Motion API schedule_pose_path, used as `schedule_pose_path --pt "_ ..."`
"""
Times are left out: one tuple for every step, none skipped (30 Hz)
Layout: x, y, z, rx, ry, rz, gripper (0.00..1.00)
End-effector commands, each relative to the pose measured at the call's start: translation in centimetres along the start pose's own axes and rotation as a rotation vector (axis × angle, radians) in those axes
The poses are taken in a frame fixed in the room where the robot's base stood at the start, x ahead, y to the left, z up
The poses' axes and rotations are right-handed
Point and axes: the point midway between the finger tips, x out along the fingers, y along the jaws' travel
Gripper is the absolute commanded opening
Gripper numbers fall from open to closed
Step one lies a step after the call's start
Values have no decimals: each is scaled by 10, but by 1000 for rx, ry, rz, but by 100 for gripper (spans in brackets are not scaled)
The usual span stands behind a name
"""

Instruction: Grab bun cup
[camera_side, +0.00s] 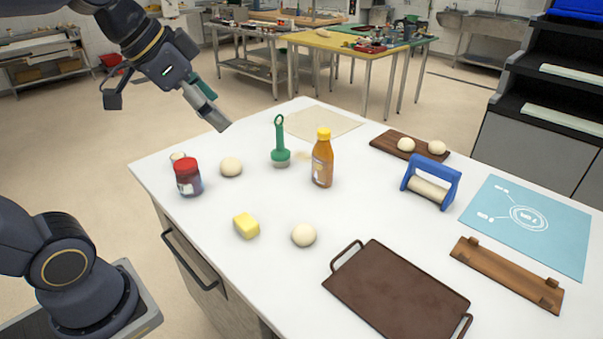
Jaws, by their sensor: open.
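My gripper (218,121) is open and empty, held in the air above the far left edge of the white counter, apart from everything on it. A green tool with a looped upright handle and a rounded cup-like base (281,157) stands on the counter to the right of and below my gripper. A small pale round thing (177,156), partly hidden behind a red-lidded jar (188,177), may be a small cup. I cannot tell which of these is the bun cup. A dough ball (231,167) sits between the jar and the green tool.
An orange bottle (323,160) stands right of the green tool. Butter (246,225), another dough ball (303,235) and a brown tray (395,293) lie nearer. A blue-framed roller (431,184), dark board (386,144), blue mat (540,229) and wooden rack (505,273) fill the right.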

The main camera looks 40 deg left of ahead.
Motion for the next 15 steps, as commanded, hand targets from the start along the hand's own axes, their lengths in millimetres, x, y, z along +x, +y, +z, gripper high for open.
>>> schedule_pose_path --pt "4 -22 -14 -5 -1 -4 84" --pt "6 -36 -21 -3 1 -7 84" --pt "10 -56 -29 -6 1 -14 84" --pt "14 -74 -34 -11 1 -20 84" --pt "19 -93 -37 -19 0 -27 84" --pt "25 -121 -40 -32 -4 -41 84" --pt "31 -144 -38 -45 -9 -52 84" --pt "37 -169 -36 -60 -15 -64 84" --pt "45 -202 -27 -84 -25 -82 84" --pt "52 -227 -18 -106 -34 -95 84" --pt "58 -252 -6 -130 -45 -108 84" --pt "66 -283 13 -166 -61 -126 84" --pt "72 -305 30 -196 -74 -137 84" --pt "78 -325 49 -228 -88 -148 84" --pt "84 -349 75 -276 -108 -161 84"
